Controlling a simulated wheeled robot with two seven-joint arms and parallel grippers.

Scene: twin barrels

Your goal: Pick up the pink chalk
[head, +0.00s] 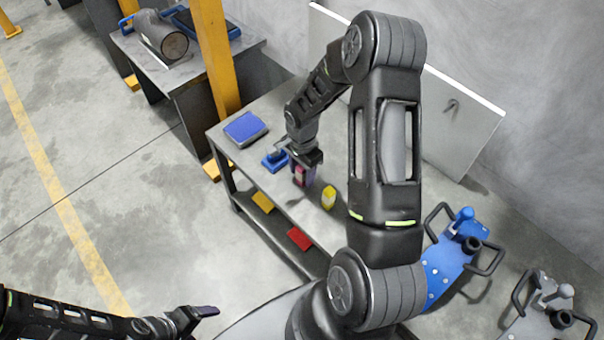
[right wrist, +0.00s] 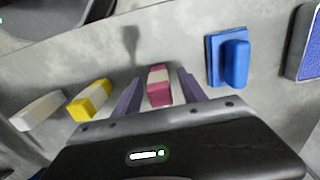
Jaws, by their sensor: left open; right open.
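The pink chalk (right wrist: 158,93), a pink block with a pale band, stands on the grey table between the two open fingers of my right gripper (right wrist: 161,92) in the right wrist view. A gap shows on each side of it there. In the head view the pink chalk (head: 300,177) is just below the right gripper (head: 306,157), whose fingers partly cover it. My left gripper (head: 205,312) is at the lower left over the floor, far from the table, and open.
A yellow block (head: 328,198) and a blue block (head: 275,160) flank the chalk on the grey table (head: 258,168). A white block (right wrist: 38,110) lies beyond the yellow one. A blue-topped pad (head: 245,128) lies at the left end. Yellow and red (head: 299,239) items lie on the lower shelf.

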